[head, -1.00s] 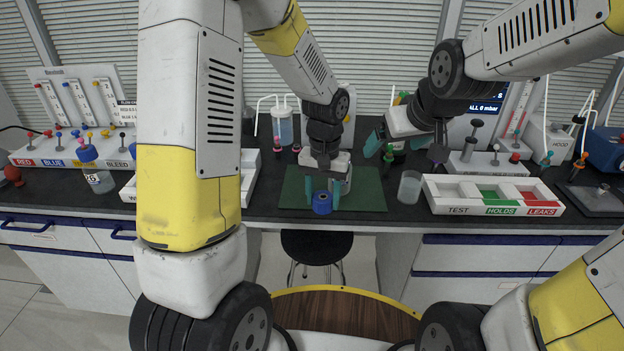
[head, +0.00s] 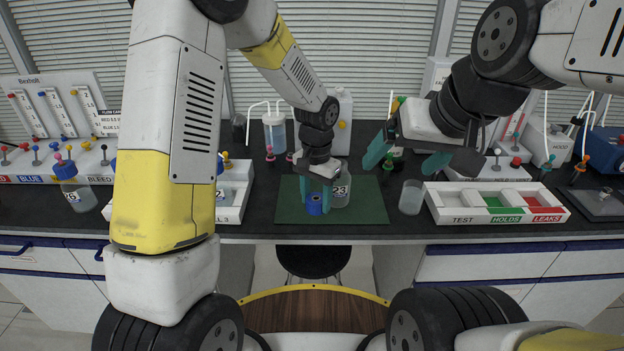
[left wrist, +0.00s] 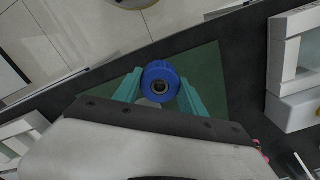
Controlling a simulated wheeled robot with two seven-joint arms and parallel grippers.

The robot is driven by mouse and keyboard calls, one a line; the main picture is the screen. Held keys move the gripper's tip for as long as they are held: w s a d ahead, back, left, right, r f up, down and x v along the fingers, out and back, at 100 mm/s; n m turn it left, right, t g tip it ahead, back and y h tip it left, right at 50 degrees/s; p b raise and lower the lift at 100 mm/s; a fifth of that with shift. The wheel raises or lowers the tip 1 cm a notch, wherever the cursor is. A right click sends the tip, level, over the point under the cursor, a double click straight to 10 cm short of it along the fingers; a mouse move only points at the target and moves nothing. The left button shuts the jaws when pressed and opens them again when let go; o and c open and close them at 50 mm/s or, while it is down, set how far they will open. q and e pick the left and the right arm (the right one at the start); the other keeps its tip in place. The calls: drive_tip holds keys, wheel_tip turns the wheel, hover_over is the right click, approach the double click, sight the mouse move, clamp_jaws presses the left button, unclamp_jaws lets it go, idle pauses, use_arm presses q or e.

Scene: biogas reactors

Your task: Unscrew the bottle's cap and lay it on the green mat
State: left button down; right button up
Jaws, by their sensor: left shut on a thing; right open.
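The blue cap (head: 315,204) is between the fingers of my left gripper (head: 314,200), which is shut on it. It also shows in the left wrist view (left wrist: 160,82) between the teal fingertips. The clear bottle (head: 341,192), labelled 23, stands upright on the green mat (head: 368,207), just right of the cap and apart from it; its top is partly hidden by my gripper. The cap is over the mat's front middle, low down; I cannot tell if it touches the mat. My right gripper (head: 408,160) is open and empty, above the bench right of the mat.
A clear beaker (head: 411,197) stands right of the mat, next to a white sorting tray (head: 447,219) marked TEST, HOLDS and LEAKS. Another white tray (head: 229,213) is left of the mat. A blue-capped bottle (head: 72,194) stands far left. The mat's right side is clear.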

sight(310, 194)
use_arm(q)
drive_tip(key=w, duration=0.2)
drive_tip(key=w+a, duration=0.1)
drive_tip(key=w, duration=0.4)
drive_tip(key=shift+w+a+f, duration=0.2)
drive_tip(key=shift+a+f, duration=0.1)
drive_tip(key=shift+f, duration=1.8)
drive_tip(key=shift+f, duration=0.15)
drive_tip(key=c, duration=0.7)
unclamp_jaws()
drive_tip(key=shift+o, duration=0.2)
